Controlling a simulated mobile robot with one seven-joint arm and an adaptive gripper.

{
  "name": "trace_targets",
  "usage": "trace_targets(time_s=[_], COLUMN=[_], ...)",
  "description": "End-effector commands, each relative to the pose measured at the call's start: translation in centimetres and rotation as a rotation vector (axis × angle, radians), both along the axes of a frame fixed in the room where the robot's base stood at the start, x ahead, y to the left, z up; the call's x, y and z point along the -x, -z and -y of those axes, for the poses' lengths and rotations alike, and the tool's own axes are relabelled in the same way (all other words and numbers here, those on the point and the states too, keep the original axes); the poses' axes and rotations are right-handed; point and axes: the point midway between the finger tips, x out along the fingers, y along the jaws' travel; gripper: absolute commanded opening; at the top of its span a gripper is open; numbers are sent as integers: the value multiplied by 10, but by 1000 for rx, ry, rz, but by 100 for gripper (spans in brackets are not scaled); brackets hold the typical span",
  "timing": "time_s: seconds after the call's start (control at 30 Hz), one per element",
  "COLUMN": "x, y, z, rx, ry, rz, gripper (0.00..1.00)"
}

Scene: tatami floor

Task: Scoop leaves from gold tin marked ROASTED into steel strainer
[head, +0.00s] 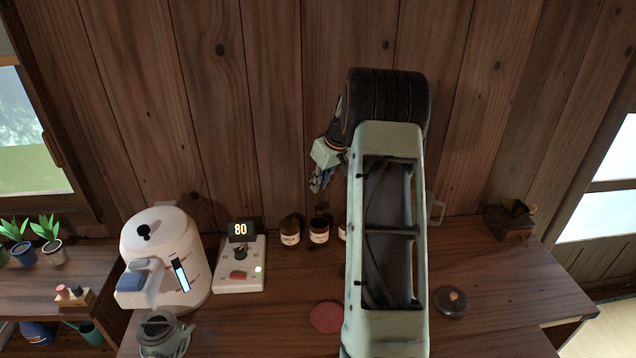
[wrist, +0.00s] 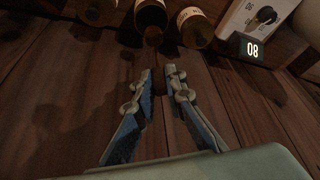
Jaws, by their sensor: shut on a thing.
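Several small dark-gold tins with pale labels stand at the wall; in the head view I see a left one (head: 290,232), a middle one (head: 319,231) and a partly hidden one (head: 342,228). The wrist view shows three (wrist: 97,10) (wrist: 150,14) (wrist: 195,27); I cannot read ROASTED on any. My gripper (head: 318,182) is raised before the wall, above the tins. In the wrist view my gripper (wrist: 159,75) is shut on a slim dark thing, seemingly a wooden scoop (wrist: 153,36), hard to tell from the counter. A grey vessel (head: 163,335) stands front left; I cannot tell whether it is the strainer.
A white kettle-like dispenser (head: 165,255) and a control box reading 80 (head: 240,262) stand left. A red disc (head: 326,317) lies on the wooden counter (head: 470,300). A dark round lidded thing (head: 451,300) and a brown box (head: 510,222) are right. My arm hides the counter's middle.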

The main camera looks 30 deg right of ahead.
Motion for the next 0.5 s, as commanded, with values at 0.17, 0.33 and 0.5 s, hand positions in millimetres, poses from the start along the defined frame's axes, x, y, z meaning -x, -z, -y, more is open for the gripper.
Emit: trace_targets(time_s=[0.17, 0.33, 0.5], x=[0, 1, 0], y=[15, 29, 44], z=[0, 0, 0], rx=[0, 0, -1], ry=[-1, -1, -1], rz=[-1, -2, 0], gripper=[0, 0, 0])
